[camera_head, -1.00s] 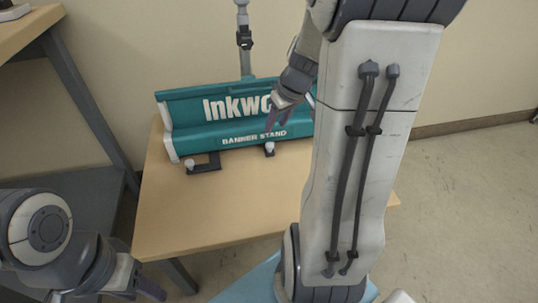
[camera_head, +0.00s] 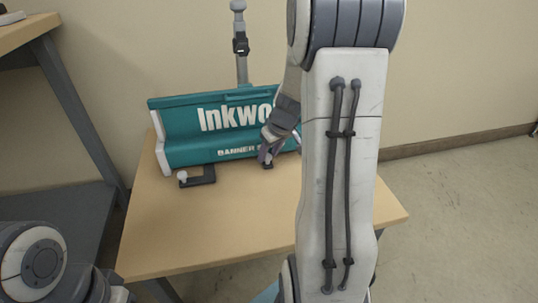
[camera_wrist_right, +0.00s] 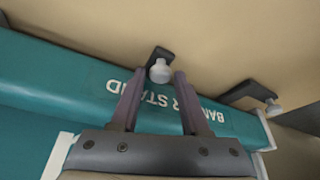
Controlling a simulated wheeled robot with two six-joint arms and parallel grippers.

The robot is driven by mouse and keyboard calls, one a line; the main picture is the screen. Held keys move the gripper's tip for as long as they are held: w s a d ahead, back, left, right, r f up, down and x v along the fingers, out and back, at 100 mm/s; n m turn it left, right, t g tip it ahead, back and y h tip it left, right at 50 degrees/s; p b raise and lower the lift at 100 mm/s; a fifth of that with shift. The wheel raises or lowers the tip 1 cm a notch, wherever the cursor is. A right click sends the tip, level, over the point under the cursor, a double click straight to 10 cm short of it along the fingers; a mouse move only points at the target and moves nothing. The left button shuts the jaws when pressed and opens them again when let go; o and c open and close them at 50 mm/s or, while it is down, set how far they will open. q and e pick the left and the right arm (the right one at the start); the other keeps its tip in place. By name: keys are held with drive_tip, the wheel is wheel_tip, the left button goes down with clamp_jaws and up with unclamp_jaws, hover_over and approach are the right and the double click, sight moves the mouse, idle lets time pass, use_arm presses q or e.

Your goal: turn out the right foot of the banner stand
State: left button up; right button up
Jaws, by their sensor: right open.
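The teal banner stand (camera_head: 190,130) lies on the wooden table, its printed front toward me. Its left foot (camera_head: 208,175) is a dark bracket with a white knob, sticking out in front of the base; it also shows in the right wrist view (camera_wrist_right: 243,91). The right foot (camera_head: 269,165) is mostly hidden by my right gripper in the head view. In the right wrist view its white knob (camera_wrist_right: 160,71) shows between the fingertips, with its dark bar beyond. My right gripper (camera_wrist_right: 152,80) is open around the knob, with gaps visible. My left gripper's fingers are out of view.
The wooden table (camera_head: 230,225) is bare in front of the stand. A grey pole (camera_head: 240,50) rises behind the stand. A grey-legged bench (camera_head: 85,100) stands at the left. My right arm hides the table's right part.

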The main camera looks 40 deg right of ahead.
drive_tip(key=shift+c, duration=0.3)
clamp_jaws()
idle(1.1)
